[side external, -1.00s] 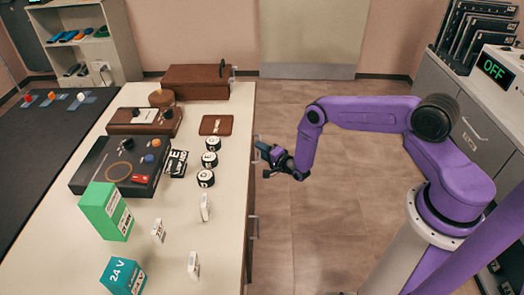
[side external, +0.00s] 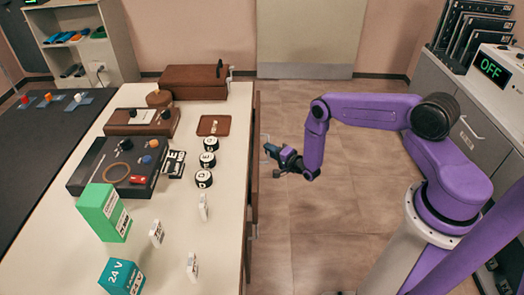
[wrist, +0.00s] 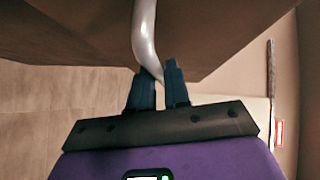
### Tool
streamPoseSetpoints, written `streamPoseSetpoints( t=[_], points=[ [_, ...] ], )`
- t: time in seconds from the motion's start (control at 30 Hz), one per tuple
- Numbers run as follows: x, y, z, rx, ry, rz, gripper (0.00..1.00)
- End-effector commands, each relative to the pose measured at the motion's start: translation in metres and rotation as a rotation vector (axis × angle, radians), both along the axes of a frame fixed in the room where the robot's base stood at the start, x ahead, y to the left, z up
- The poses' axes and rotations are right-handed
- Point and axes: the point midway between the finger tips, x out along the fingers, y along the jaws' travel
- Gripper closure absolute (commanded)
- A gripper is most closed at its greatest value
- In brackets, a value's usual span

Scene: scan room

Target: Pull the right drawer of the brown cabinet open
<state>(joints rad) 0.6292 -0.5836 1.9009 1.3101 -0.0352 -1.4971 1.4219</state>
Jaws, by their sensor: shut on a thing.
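The brown cabinet is under a long pale worktop (side external: 228,200). A brown drawer front (side external: 256,105) stands out from its right side, a little way past the worktop edge. In the wrist view the brown front (wrist: 75,35) fills the top, with a pale curved handle (wrist: 144,30) on it. My gripper (side external: 268,150) is beside this front in the side view. In the wrist view my gripper (wrist: 161,75) is shut on the handle, whose bar passes between the two dark fingers. The drawer's inside is hidden.
The worktop holds a green box (side external: 106,212), a teal 24 V box (side external: 122,277), a black device (side external: 118,165), several round labelled pieces and a brown case (side external: 193,82). The floor (side external: 310,215) right of the cabinet is clear up to my arm's base.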

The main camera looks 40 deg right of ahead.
Motion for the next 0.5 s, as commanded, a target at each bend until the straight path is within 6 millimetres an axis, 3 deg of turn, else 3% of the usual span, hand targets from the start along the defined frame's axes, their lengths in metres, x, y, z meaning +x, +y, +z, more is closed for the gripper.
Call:
streamPoseSetpoints(
  t=[0.5],
  points=[
    [-0.103,-0.103,0.0,0.003,0.001,-0.01,1.0]
  ],
)
